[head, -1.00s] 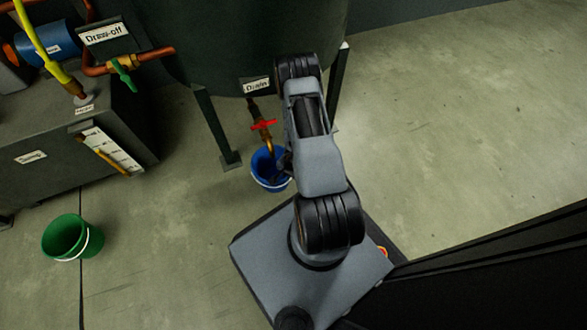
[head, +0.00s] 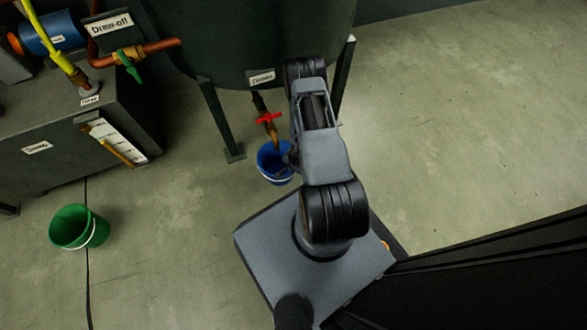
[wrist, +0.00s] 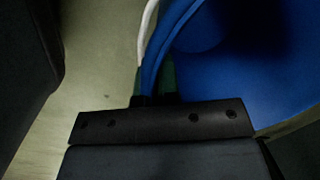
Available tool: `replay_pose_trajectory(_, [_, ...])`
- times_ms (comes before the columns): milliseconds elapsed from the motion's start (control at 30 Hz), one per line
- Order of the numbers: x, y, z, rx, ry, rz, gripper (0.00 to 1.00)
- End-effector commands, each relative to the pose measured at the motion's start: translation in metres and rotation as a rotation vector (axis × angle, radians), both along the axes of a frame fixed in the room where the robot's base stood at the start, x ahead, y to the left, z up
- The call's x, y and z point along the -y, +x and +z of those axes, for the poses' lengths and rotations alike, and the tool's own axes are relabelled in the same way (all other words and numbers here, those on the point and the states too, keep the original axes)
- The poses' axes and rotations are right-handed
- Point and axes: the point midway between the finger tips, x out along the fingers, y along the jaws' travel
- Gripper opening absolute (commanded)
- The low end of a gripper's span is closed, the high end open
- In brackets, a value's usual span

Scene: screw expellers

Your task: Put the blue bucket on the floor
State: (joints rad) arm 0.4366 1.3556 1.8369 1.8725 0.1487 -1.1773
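The blue bucket (head: 267,163) is below the red-handled drain tap (head: 268,119) under the dark tank. In the head view I cannot tell whether its base touches the floor. My gripper (wrist: 154,88) is at the bucket's rim, with the bucket wall between its fingers, and it looks shut on it. My arm hides the bucket's right side and most of the gripper in the head view.
A green bucket (head: 72,230) stands on the floor at the left. The tank's legs (head: 222,125) stand on both sides of the blue bucket. A dark machine (head: 60,140) with pipes is at the left. Open floor (head: 450,130) lies to the right.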

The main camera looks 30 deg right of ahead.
Motion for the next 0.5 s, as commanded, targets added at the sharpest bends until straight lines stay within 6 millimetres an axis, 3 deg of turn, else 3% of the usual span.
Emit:
replay_pose_trajectory(100, [0.0004, 0.0000, -0.0034, 0.001, 0.000, -0.001, 0.00])
replay_pose_trajectory(400, [0.0007, -0.0003, -0.0019, 0.000, 0.000, -0.002, 0.29])
replay_pose_trajectory(500, [0.0008, -0.0003, -0.0019, 0.000, 0.000, -0.002, 0.29])
